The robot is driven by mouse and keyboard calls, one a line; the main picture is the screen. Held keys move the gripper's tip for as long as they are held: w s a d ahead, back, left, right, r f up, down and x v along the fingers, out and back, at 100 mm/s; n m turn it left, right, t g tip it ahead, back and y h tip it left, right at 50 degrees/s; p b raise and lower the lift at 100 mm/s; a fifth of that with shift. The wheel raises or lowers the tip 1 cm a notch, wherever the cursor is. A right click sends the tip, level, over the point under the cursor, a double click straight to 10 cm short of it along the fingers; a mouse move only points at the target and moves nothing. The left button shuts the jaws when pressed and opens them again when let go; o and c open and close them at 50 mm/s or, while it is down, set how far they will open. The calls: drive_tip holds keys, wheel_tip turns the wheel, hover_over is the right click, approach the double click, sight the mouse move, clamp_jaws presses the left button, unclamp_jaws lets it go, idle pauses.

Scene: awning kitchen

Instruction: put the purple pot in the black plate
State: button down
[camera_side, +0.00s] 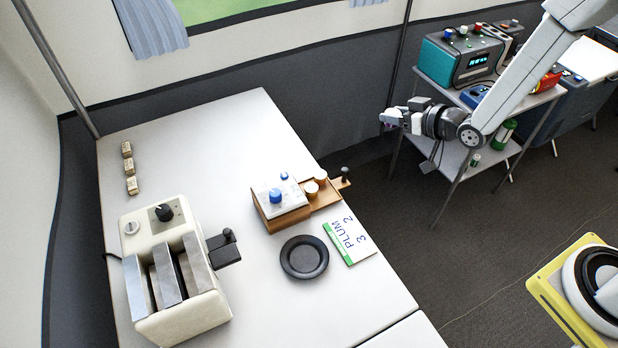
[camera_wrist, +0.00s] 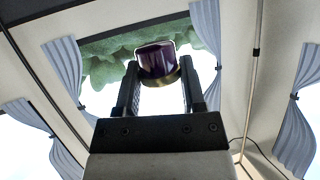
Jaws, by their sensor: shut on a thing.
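The purple pot (camera_wrist: 157,62) is a small dark purple cup with a gold-coloured rim, and it sits between the two fingertips in the wrist view. My gripper (camera_wrist: 158,75) is shut on it. In the side view my gripper (camera_side: 388,119) is raised in the air to the right of the table, pointing left, with a small bit of purple at its tips. The black plate (camera_side: 304,257) is round and lies on the white table, apart from my gripper and to its lower left. The plate looks empty.
A wooden box (camera_side: 285,204) with blue knobs and an open drawer holding small cups stands just behind the plate. A cream toaster (camera_side: 172,270) with a black lever stands to the left. Small blocks (camera_side: 128,166) line the far left.

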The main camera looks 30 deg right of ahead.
drive_tip(key=shift+w+d+r+m+t+h, duration=0.15)
drive_tip(key=shift+d+r+m+h, duration=0.7)
drive_tip(key=shift+h, duration=0.1)
drive_tip(key=shift+w+d+r+m+t+h, duration=0.15)
drive_tip(key=shift+d+r+m+h, duration=0.6)
drive_tip(key=shift+d+h, duration=0.15)
drive_tip(key=shift+a+f, duration=0.15)
drive_tip(key=s+a+f+n+g+y, duration=0.8)
drive_tip(key=s+a+f+n+y, duration=0.3)
drive_tip(key=a+n+y, duration=0.1)
drive_tip(key=shift+s+f+n, duration=0.2)
drive_tip(key=shift+n, duration=0.3)
drive_tip(key=shift+w, duration=0.1)
